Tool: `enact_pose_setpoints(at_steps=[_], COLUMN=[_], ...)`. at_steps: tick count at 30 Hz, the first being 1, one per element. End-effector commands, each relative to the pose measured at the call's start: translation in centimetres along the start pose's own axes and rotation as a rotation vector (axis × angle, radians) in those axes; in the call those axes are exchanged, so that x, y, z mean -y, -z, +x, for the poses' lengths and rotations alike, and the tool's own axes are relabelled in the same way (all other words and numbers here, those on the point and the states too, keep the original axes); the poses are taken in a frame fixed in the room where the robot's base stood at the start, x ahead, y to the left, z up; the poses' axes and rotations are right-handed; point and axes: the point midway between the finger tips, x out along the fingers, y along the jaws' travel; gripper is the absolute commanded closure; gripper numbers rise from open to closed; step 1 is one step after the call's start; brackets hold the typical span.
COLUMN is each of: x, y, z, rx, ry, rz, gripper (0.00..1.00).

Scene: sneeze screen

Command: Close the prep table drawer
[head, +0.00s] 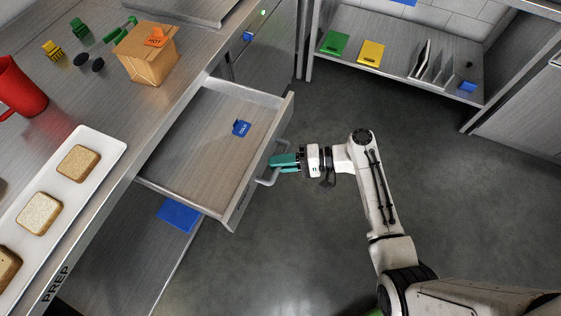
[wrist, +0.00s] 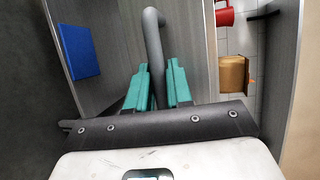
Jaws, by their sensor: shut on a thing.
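The prep table drawer (head: 195,150) stands pulled out from under the prep table (head: 110,170), with its inside in view. A blue tag marked COLD (head: 241,128) lies in it. The grey bar handle (head: 270,176) is on the drawer's front face. My gripper (head: 275,162) is at the handle from the right, its teal fingers shut on it. In the wrist view the handle (wrist: 153,40) runs down between the two teal fingers (wrist: 157,85). The exact contact is partly hidden by the fingers.
On the prep table are a white tray (head: 112,146) with bread slices, a red mug (head: 20,88) and a paper bag (head: 147,52) with an orange HOT tag. A shelf with green (head: 335,43) and yellow boards stands at the back. The grey floor (head: 310,240) around my arm is clear.

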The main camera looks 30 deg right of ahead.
Motion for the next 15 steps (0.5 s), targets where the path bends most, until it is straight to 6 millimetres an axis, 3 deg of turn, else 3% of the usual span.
enact_pose_setpoints(at_steps=[10, 15], x=[-0.1, 0.1], y=[0.0, 0.5], z=[0.1, 1.0], rx=[0.000, 0.000], ry=[-0.001, -0.001], rz=[0.001, -0.001], gripper=[1.00, 1.00])
